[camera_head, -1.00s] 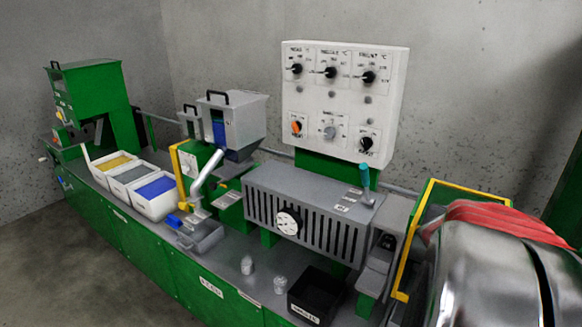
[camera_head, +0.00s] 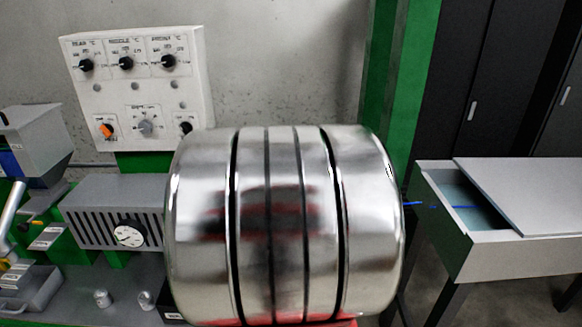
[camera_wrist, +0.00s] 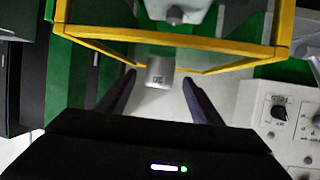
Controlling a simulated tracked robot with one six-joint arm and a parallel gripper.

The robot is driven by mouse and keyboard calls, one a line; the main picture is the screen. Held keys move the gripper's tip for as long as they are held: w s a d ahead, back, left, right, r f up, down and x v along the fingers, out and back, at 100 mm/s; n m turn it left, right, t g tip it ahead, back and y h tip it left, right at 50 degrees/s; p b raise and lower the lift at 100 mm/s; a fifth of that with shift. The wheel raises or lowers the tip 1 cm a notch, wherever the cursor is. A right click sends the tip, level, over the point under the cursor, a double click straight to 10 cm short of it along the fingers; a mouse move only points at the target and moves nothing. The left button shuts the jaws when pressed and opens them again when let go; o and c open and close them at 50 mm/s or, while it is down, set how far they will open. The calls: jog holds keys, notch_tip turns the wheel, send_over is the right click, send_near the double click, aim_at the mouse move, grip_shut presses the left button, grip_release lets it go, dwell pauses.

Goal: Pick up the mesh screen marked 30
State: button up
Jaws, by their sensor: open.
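In the wrist view a small grey cylinder (camera_wrist: 160,73) with a dark marking on its face shows between and just beyond my fingertips, close to the yellow-framed guard. The marking is blurred; it may read 30, but I cannot tell for sure. My gripper (camera_wrist: 159,80) is open, its two dark fingers spread on either side of the cylinder. I see no contact. In the head view my gripper is not visible. Two small pale metal pieces, one on the left (camera_head: 101,298) and one on the right (camera_head: 146,300), stand on the bench; their markings are unreadable.
The yellow-framed clear guard (camera_wrist: 180,45) crosses the wrist view ahead of my fingers. The white control panel (camera_head: 137,80) stands behind the slotted grey machine (camera_head: 112,212). A grey table (camera_head: 520,255) with an open top is at right.

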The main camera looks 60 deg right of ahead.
jog(key=shift+x, duration=2.25)
jog(key=shift+c, duration=0.3)
jog(key=c, duration=1.2)
